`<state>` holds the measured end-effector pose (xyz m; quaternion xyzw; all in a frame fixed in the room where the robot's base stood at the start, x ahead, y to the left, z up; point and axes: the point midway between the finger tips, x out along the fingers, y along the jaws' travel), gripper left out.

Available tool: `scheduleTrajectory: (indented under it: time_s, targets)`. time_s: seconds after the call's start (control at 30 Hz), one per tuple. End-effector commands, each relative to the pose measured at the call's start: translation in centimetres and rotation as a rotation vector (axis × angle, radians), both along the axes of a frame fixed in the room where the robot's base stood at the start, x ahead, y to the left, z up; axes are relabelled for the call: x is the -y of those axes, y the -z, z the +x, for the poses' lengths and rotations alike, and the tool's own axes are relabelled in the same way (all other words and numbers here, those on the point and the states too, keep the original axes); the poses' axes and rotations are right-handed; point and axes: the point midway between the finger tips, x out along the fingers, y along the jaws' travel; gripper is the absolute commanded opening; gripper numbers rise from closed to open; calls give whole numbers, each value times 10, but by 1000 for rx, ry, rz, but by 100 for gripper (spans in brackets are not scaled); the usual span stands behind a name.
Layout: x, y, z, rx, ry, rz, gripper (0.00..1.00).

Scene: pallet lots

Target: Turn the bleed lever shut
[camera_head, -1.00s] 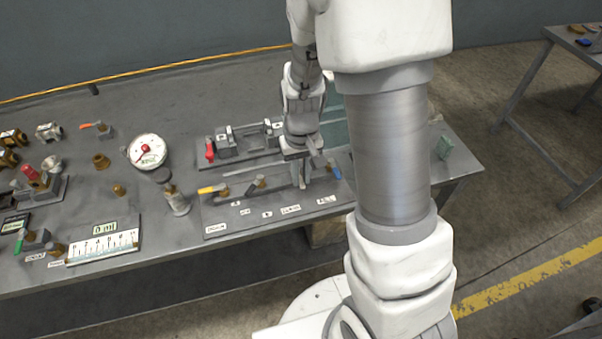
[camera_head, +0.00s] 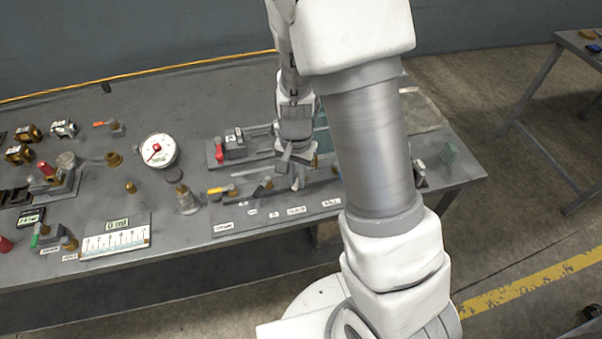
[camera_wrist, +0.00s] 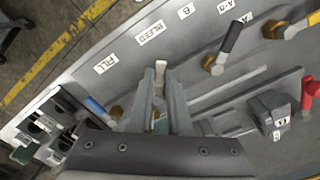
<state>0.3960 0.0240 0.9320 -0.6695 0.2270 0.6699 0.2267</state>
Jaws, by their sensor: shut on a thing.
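My gripper (camera_head: 295,182) points down at the sloped valve panel (camera_head: 235,207) on the bench. In the wrist view my gripper (camera_wrist: 160,95) is shut on the bleed lever, just behind the BLEED label (camera_wrist: 150,33). A pale end of the bleed lever (camera_wrist: 160,78) shows between the fingertips; the rest of it and its pivot are hidden by the fingers. The lever's exact angle cannot be told.
A blue lever (camera_wrist: 95,105) stands close beside my gripper, by the FILL label (camera_wrist: 105,62). A black-handled lever (camera_wrist: 230,42) is on the other side, then a yellow lever (camera_head: 220,191). A round gauge (camera_head: 158,150) stands left of the panel.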

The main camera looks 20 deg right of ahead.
Motion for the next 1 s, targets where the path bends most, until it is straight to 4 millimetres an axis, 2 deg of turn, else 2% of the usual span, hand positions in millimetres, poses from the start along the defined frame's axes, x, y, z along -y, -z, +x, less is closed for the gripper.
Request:
scheduleTrajectory:
  time_s: [0.6,1.0]
  targets:
    - [-14,-3,19,1,579,-1,0]
    - [-16,-2,29,1,845,-1,0]
